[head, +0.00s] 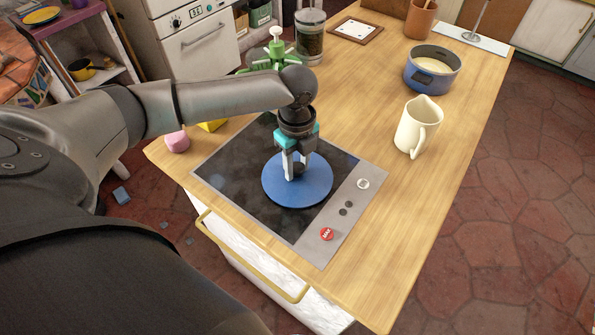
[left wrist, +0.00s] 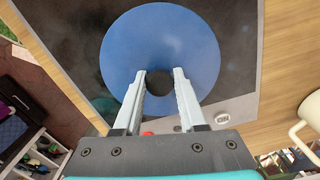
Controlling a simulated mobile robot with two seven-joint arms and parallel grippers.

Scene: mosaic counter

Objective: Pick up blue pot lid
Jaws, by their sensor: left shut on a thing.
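The blue pot lid (head: 312,190) is a flat blue disc with a dark round knob in its middle. In the head view it is over the black cooktop (head: 236,166); I cannot tell whether it rests on the surface or hangs just above it. My left gripper (head: 296,170) points down at the lid's middle and is shut on its dark knob. In the left wrist view the lid (left wrist: 125,45) lies beyond the fingers, with the knob between the fingertips (left wrist: 160,82). My right gripper is not in view.
A cream jug (head: 410,130) and a blue pot (head: 416,78) stand right of the cooktop. A glass jar (head: 310,45) and a green object (head: 262,55) stand behind my left arm. A pink object (head: 177,141) sits by the left edge. The wooden counter (head: 445,170) is clear at the front right.

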